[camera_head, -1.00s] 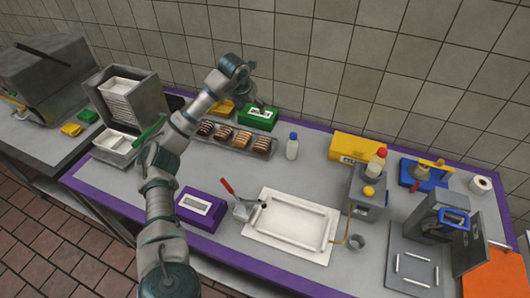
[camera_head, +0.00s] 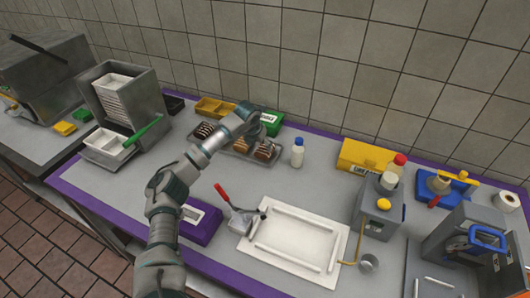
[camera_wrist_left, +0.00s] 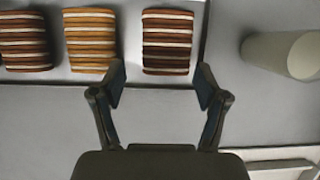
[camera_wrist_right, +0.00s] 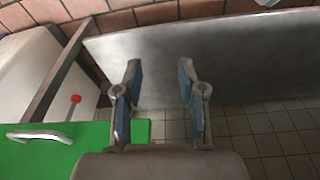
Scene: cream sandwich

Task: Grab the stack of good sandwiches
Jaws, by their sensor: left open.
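A grey tray (camera_head: 232,154) at the back of the counter holds a row of striped sandwich stacks. In the left wrist view, the right stack (camera_wrist_left: 167,42) is dark reddish brown, the middle one (camera_wrist_left: 90,40) is lighter orange-tan, and the left one (camera_wrist_left: 25,42) is dark brown. My left gripper (camera_wrist_left: 162,82) is open and empty, with its fingertips apart near the front of the right stack. In the head view, my left arm hides part of the row. My right gripper (camera_wrist_right: 160,75) shows only in its own wrist view, open and empty.
A white bottle with a blue cap (camera_head: 297,154) stands right of the tray. A green box (camera_head: 271,122) and a yellow bin (camera_head: 213,107) are behind it. A white board (camera_head: 295,240) and a purple box (camera_head: 200,224) are in front.

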